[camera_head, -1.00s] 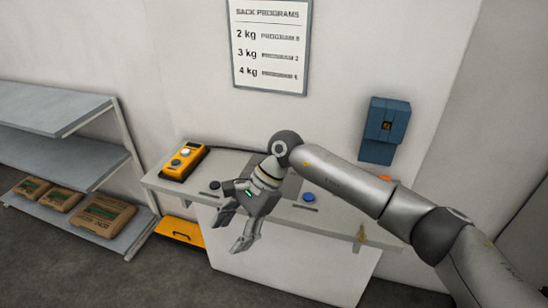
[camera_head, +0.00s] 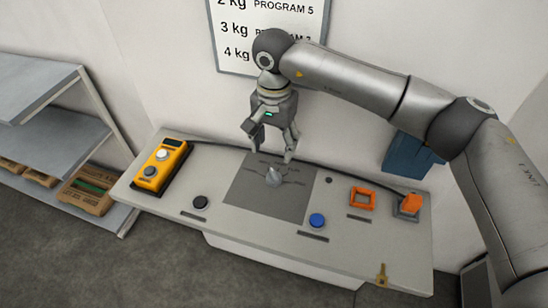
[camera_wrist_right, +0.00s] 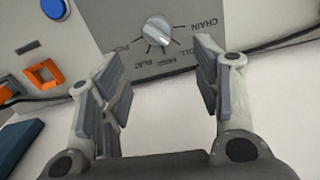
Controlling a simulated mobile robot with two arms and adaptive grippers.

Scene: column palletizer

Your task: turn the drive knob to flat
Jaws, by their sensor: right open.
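The drive knob (camera_head: 273,176), a light grey dial, sits on a dark grey panel (camera_head: 245,192) set in the control desk. In the right wrist view the knob (camera_wrist_right: 157,30) lies ahead of the fingers, ringed by words upside down; CHAIN and FLAT can be made out. I cannot tell for sure which word it points at. My right gripper (camera_head: 268,146) hangs above and slightly behind the knob, fingers apart, empty, not touching it. Its two fingers (camera_wrist_right: 160,75) stand on either side below the knob in the wrist view. My left gripper is not in view.
The desk holds a yellow control box (camera_head: 160,166), black button (camera_head: 200,202), blue button (camera_head: 317,220), orange square frame (camera_head: 362,199) and orange switch (camera_head: 411,204). A cable runs along the back. A sign (camera_head: 268,30) hangs behind. Shelves (camera_head: 50,133) stand left.

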